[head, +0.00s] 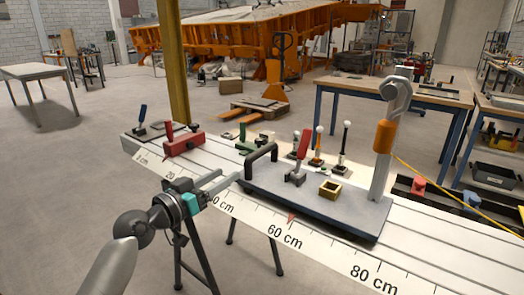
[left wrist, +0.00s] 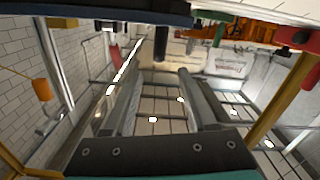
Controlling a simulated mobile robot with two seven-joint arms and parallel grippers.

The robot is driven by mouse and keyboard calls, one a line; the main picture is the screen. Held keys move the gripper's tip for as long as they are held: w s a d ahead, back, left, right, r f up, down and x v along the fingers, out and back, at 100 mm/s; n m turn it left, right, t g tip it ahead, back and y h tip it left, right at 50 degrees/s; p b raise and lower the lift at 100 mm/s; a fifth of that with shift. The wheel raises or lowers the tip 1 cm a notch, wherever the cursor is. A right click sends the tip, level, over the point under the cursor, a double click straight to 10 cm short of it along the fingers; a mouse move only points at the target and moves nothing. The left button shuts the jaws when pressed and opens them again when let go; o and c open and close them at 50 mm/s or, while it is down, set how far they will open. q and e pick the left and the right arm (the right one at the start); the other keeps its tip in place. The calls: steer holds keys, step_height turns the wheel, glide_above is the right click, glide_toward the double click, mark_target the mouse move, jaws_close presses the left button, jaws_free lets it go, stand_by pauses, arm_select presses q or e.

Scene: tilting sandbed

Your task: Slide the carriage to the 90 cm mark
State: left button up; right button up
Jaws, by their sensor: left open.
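The carriage (head: 320,208) is a blue-grey plate on the pale grooved rail bed (head: 455,258). It bears a black handle (head: 262,156) at its left end, a red-handled clamp (head: 301,160), a small brass-coloured block (head: 330,188) and a tall post with a hook and orange sleeve (head: 384,135). A red pointer (head: 291,217) on its front edge is close to the 60 cm mark on the white scale (head: 330,258). My left gripper (head: 228,178) is open and empty, just left of the handle. Its open fingers also show in the left wrist view (left wrist: 162,85). My right gripper is not seen.
A red clamp (head: 183,142) stands on the bed's left part, near the 20 mark. Several small knobbed fixtures stand behind the carriage. The bed is clear right of the carriage. A yellow column (head: 172,60) rises behind the left part. A wooden workbench (head: 400,95) stands behind.

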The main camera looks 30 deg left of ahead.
mark_target(261, 152)
arm_select(q)
steer(key=w, duration=0.4)
steer(key=w+b, duration=0.1)
steer(key=w, duration=0.3)
steer(key=w+d, duration=0.1)
steer(key=w, duration=0.3)
steer(key=shift+w+r, duration=0.15)
steer(key=shift+w, duration=0.25)
steer(key=shift+w+d+b, duration=0.1)
steer(key=shift+w+b, duration=0.25)
steer(key=shift+w, duration=0.7)
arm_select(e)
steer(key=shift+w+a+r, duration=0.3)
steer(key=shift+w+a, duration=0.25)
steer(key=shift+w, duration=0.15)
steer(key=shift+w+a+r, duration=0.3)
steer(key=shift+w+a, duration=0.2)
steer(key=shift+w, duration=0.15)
arm_select(q)
jaws_close()
